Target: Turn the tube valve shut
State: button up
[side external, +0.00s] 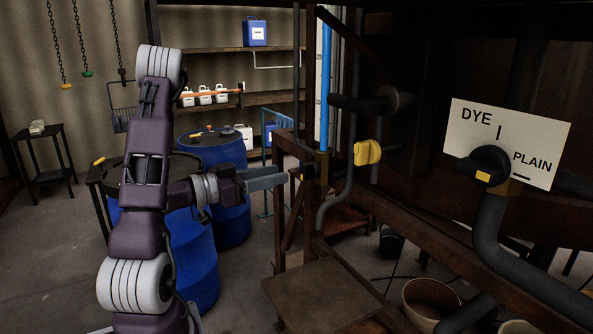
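The sight tube (326,90) is a tall upright tube with blue in it, in front of a white scale board. At its foot is the tube valve (311,170), a small brass-coloured body with a dark handle on its left side. The handle is small and dim, so I cannot tell its exact angle. My gripper (287,176) reaches in from the left, level with the valve. Its grey fingertips end just left of the dark handle. I cannot tell whether they touch it, or whether there is a gap between the fingers.
A yellow-handled valve (367,152) is on the pipe to the right. A DYE/PLAIN sign (507,143) with a black selector knob (484,166) stands at right. Blue drums (214,157) stand behind my arm. A brown stool-like top (322,293) is below. Dark pipes and beams crowd the right.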

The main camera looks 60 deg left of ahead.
aim_at(302, 168)
jog(key=w, duration=0.6)
jog(key=shift+w, duration=0.25)
grip_shut()
